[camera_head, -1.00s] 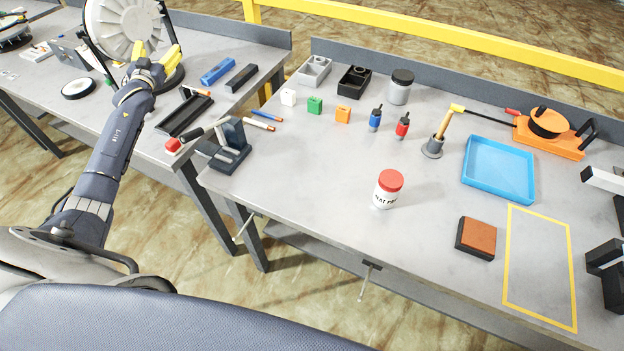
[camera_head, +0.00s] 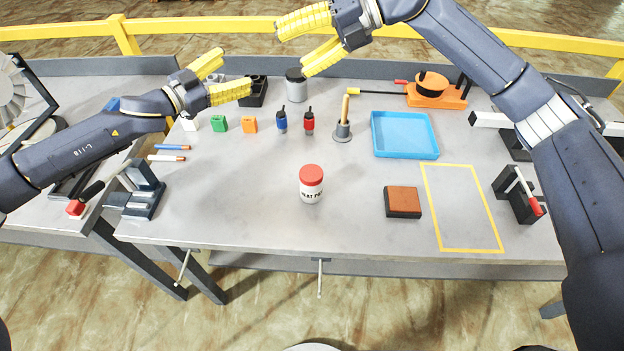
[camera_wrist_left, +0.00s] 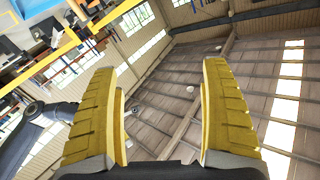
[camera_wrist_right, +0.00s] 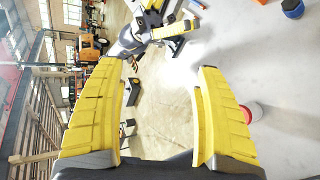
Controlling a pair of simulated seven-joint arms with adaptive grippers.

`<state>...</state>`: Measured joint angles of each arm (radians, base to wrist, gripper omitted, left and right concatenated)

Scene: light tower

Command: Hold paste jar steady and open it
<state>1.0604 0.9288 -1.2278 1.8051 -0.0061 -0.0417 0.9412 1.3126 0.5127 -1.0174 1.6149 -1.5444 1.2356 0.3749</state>
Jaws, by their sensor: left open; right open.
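The paste jar (camera_head: 311,184), white with a red lid, stands upright near the middle of the grey table. The lid is on it. Part of its red lid (camera_wrist_right: 252,112) shows in the right wrist view, behind a finger. My left gripper (camera_head: 231,76) is open and empty, raised to the back left of the jar; its fingers (camera_wrist_left: 165,100) frame only ceiling in its wrist view. My right gripper (camera_head: 292,48) is open and empty, raised high over the back edge of the table. Neither gripper touches the jar.
A brown block (camera_head: 402,202) lies right of the jar, beside a yellow taped rectangle (camera_head: 460,205). Behind the jar stand blue (camera_head: 282,123) and red (camera_head: 309,124) bottles, a brush holder (camera_head: 342,131) and a blue tray (camera_head: 404,135). The table around the jar is clear.

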